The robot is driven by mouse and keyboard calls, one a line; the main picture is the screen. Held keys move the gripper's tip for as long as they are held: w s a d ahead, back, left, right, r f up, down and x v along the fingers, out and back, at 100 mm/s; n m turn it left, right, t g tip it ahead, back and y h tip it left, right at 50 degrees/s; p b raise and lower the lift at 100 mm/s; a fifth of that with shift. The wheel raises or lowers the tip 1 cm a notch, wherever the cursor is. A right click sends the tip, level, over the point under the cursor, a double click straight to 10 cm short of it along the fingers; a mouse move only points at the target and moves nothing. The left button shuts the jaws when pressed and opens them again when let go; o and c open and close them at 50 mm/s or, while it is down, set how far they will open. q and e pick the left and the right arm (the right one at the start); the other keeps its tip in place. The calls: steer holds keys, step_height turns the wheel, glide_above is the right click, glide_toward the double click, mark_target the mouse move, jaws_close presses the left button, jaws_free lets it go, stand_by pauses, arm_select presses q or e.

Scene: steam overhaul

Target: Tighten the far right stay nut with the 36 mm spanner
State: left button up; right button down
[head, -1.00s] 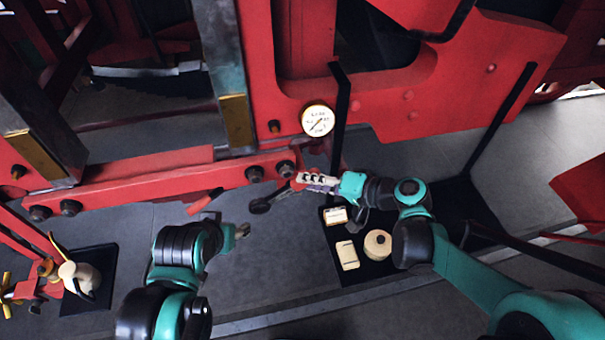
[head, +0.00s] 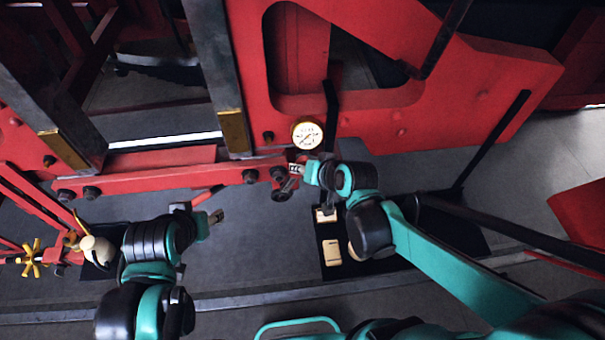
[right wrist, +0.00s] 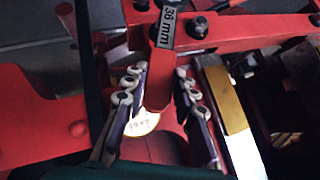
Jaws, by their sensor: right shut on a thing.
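The beam's right pair of stay nuts shows in the head view; the far right stay nut (head: 278,174) is just left of my right gripper (head: 300,170). That gripper is shut on the red-handled spanner, whose tag reads 36 mm, in the right wrist view (right wrist: 160,68). The spanner's dark head (head: 280,195) appears just below the far right nut; I cannot tell whether it fits around it. In the right wrist view my gripper's roller-lined fingers (right wrist: 160,90) stand either side of the handle. My left gripper (head: 213,217) is away from the nuts, its jaws unclear.
A pressure gauge (head: 307,135) sits just above my right gripper. A dark mat (head: 330,275) with pale boxes lies below my right arm. A red handle (head: 205,195) projects below the beam. A yellow handwheel (head: 32,258) is at far left.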

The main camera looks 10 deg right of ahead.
mark_target(305, 157)
steer(key=w, duration=0.3)
steer(key=shift+w+b, duration=0.15)
steer(key=shift+b, duration=0.2)
steer(key=shift+w, duration=0.65)
steer(key=shift+d, duration=0.1)
